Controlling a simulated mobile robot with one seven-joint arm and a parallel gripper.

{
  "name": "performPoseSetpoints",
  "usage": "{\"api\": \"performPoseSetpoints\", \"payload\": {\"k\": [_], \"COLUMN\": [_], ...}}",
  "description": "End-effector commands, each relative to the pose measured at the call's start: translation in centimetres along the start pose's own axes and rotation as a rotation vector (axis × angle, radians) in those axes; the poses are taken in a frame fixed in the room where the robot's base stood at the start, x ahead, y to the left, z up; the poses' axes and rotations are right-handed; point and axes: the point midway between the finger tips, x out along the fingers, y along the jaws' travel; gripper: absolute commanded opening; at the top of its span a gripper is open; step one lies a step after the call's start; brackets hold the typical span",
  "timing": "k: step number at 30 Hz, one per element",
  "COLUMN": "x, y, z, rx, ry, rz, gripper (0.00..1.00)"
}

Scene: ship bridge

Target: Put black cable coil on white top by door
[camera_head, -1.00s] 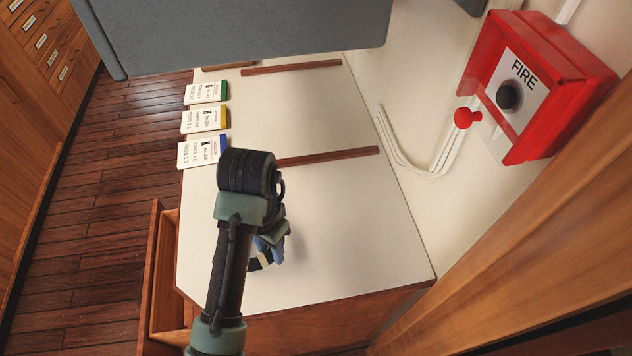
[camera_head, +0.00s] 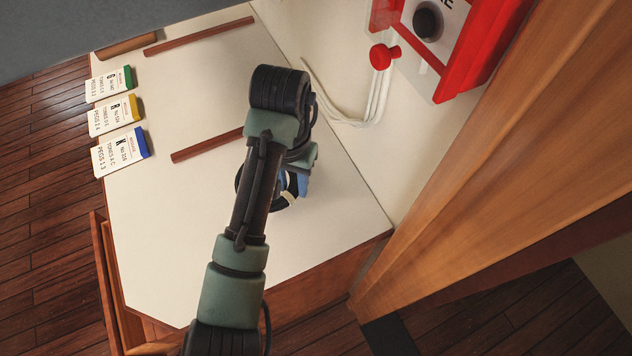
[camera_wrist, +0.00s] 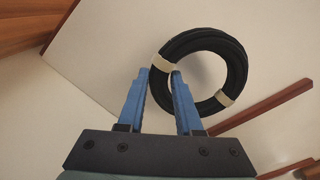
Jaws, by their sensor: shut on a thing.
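The black cable coil (camera_wrist: 235,55) is a ring with pale bands, seen almost whole in the wrist view. My gripper (camera_wrist: 161,72) has its two blue fingers on either side of the coil's near side and is shut on it. In the head view, my gripper (camera_head: 303,187) and the coil (camera_head: 240,185) are over the front part of the white top (camera_head: 190,230); my arm hides much of the coil. I cannot tell whether the coil touches the top. A tall wooden panel or door edge (camera_head: 500,150) stands to the right.
Brown strips (camera_head: 205,145) lie across the top. Cards with green, yellow and blue edges (camera_head: 120,152) lie along its left edge. A red fire box (camera_head: 445,50) and white cables (camera_head: 375,95) are at the back right. An open drawer (camera_head: 108,280) juts out at lower left.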

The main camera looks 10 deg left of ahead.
Motion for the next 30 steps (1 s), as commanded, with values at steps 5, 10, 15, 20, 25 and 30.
{"api": "performPoseSetpoints", "payload": {"k": [5,10,15,20,25,30], "x": [-0.1,0.0,2.3,3.4,3.4,3.5], "y": [2.6,3.5,3.4,3.5,3.5,3.5], "z": [-2.6,-3.4,-3.3,-3.4,-3.4,-3.4], "rx": [0.003,-0.001,-0.004,-0.002,-0.001,-0.001], "ry": [0.001,0.001,-0.002,0.002,0.002,0.000], "rz": [-0.002,-0.001,0.000,-0.001,-0.001,0.000], "gripper": [0.00,0.00,0.00,0.00,0.00,0.65]}}
